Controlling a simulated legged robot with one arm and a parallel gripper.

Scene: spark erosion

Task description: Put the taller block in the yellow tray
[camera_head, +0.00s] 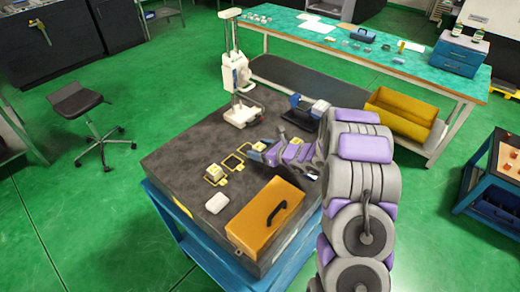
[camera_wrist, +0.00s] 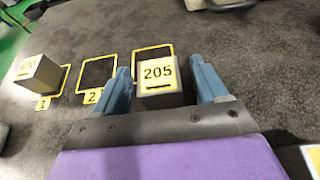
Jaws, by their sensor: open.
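A grey block with a yellow label reading 205 (camera_wrist: 158,76) stands inside the third yellow outline; it also shows in the head view (camera_head: 259,146). My gripper (camera_wrist: 162,84) is open, with one blue finger on each side of this block. Small gaps show beside the block. A second grey block (camera_wrist: 36,72), its label hard to read, stands by outline 1, at left; it shows in the head view too (camera_head: 215,171). I cannot tell for sure which block is taller. A yellow open tray (camera_head: 400,117) sits at right, by the long bench.
The dark table (camera_head: 180,145) also holds a white stand (camera_head: 238,85), an orange case with a black handle (camera_head: 262,222) and a white item (camera_head: 216,205). Outline 2 (camera_wrist: 98,74) is empty. A labelled object (camera_wrist: 313,158) is cut off at lower right.

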